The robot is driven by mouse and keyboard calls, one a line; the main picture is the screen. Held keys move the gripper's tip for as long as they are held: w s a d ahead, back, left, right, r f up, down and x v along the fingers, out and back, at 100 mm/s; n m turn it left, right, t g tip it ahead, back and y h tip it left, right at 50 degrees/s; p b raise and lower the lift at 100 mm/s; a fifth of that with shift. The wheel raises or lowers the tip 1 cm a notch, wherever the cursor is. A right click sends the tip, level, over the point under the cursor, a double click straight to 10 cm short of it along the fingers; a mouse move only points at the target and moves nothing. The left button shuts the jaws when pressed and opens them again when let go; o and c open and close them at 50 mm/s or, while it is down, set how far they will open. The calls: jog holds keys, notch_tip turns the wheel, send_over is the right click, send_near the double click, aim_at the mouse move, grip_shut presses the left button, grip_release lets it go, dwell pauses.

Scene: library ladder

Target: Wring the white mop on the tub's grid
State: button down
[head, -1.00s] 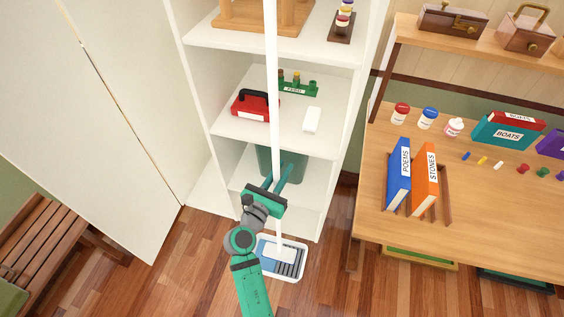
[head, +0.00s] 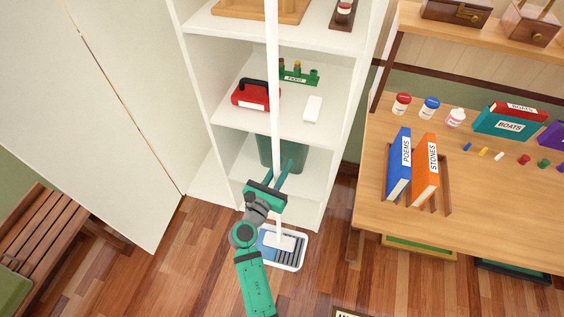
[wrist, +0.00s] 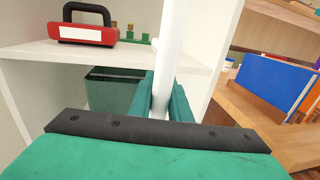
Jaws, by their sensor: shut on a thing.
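The white mop stands upright; its long pole (head: 273,90) runs from the top of the head view down to a white mop head (head: 284,242). My gripper (head: 277,178) is shut on the pole, which also shows between the two green fingers in the wrist view (wrist: 163,100). The white-rimmed tub (head: 301,262) is on the wooden floor, with blue on its left and a grey slatted grid (head: 291,256) on its right. The mop head is over the tub, partly over the grid. I cannot tell whether it touches the slats.
A white shelf unit (head: 309,200) stands behind the tub, with a green bin (head: 295,158) low inside and a red box (head: 250,97) above. A wooden table (head: 480,215) with books is at the right, a slatted bench (head: 42,235) at the left. Floor around the tub is mostly clear.

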notch_tip(320, 180, down, 7)
jog(key=shift+f, duration=0.2)
dwell(0.6)
jog(key=shift+f, duration=0.7)
dwell(1.9)
